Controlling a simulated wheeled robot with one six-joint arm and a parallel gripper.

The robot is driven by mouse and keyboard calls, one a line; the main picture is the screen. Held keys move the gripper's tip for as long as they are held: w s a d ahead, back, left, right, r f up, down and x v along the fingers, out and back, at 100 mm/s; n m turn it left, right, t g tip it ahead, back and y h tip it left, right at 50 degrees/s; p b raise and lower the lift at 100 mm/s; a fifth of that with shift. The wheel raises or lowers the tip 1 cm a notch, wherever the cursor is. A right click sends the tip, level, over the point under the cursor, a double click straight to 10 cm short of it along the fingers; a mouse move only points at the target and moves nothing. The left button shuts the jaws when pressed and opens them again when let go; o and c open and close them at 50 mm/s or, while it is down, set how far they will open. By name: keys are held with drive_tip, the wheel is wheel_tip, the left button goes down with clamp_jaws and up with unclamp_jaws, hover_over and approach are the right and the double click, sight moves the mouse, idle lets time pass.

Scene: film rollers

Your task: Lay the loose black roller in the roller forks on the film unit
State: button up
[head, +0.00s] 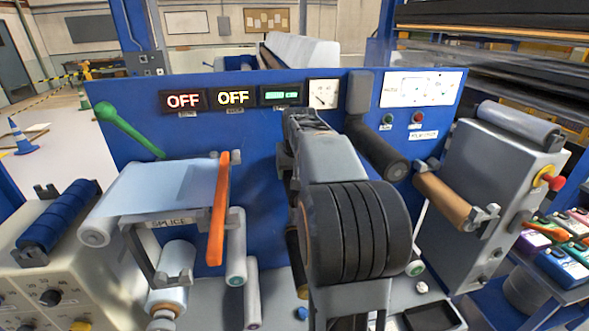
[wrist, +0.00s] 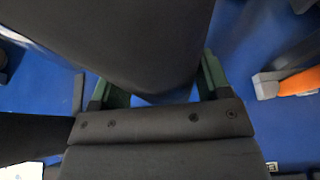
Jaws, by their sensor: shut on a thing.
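My gripper (wrist: 160,86) shows in the wrist view with green-edged fingers on both sides of a large dark roller (wrist: 130,38). It is shut on this roller, which fills the top middle of that view and runs towards the camera. In the head view my arm hides the fingers and most or all of the held roller. The film unit's blue panel (head: 265,150) stands behind my arm. Fork-like brackets (head: 486,214) at the right carry a brown roller (head: 443,201). I cannot make out empty roller forks; my arm covers the panel's middle.
A dark roller (head: 378,147) juts from the panel right of my arm. An orange bar (head: 217,215) and white film table (head: 165,188) stand left, with a green lever (head: 125,130) above. Several slim rollers hang below. A blue roller (head: 58,217) rests far left.

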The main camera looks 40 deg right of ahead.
drive_tip(key=shift+s+f+b, duration=0.15)
drive_tip(key=shift+f+b, duration=0.25)
idle(0.6)
drive_tip(key=shift+f+b, duration=0.35)
drive_tip(key=shift+f, duration=0.1)
drive_tip(key=o, duration=1.4)
drive_tip(key=shift+c, duration=0.2)
drive_tip(key=shift+a+f, duration=0.1)
drive_tip(key=v, duration=1.4)
drive_tip(key=shift+b, duration=0.35)
